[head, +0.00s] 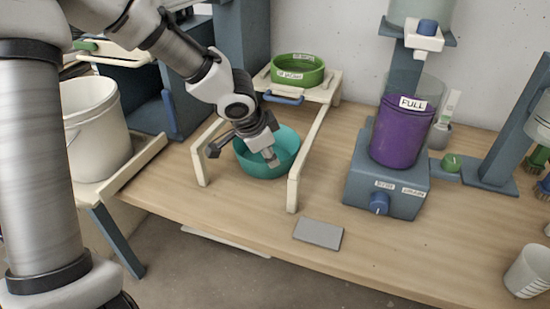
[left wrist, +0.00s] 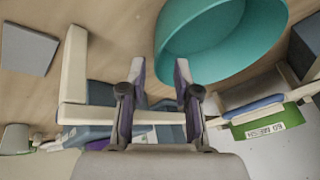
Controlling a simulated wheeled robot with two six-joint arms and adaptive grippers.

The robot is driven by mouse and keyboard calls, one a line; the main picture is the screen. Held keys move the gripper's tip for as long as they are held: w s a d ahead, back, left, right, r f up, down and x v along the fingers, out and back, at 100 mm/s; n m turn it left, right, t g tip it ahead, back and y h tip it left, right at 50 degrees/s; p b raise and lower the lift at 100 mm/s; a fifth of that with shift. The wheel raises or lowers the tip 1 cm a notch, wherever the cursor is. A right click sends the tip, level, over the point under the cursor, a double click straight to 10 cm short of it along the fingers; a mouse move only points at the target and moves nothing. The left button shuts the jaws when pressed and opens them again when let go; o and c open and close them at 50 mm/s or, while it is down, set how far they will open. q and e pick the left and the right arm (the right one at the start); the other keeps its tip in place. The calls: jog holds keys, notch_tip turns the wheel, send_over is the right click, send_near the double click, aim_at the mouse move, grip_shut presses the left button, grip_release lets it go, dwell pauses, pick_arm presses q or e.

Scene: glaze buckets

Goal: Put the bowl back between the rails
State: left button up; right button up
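The teal bowl (head: 284,141) sits between two pale rails, the left rail (head: 203,165) and the right rail (head: 310,140). In the left wrist view the bowl (left wrist: 230,45) fills the upper right. My left gripper (head: 271,157) reaches down over the bowl from above. My right gripper is out of view.
A green labelled dish (head: 297,76) stands on a stand behind the rails. A purple bucket marked FULL (head: 400,132) stands on a blue base to the right. A white bucket (head: 97,130) is at left. A grey plate (head: 318,234) lies in front; nearby wood is clear.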

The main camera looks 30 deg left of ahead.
pick_arm(q)
jog(key=v, duration=0.4)
jog(key=shift+s+r+p, duration=0.15)
jog(key=shift+r+p, duration=0.1)
jog(key=shift+p, duration=0.15)
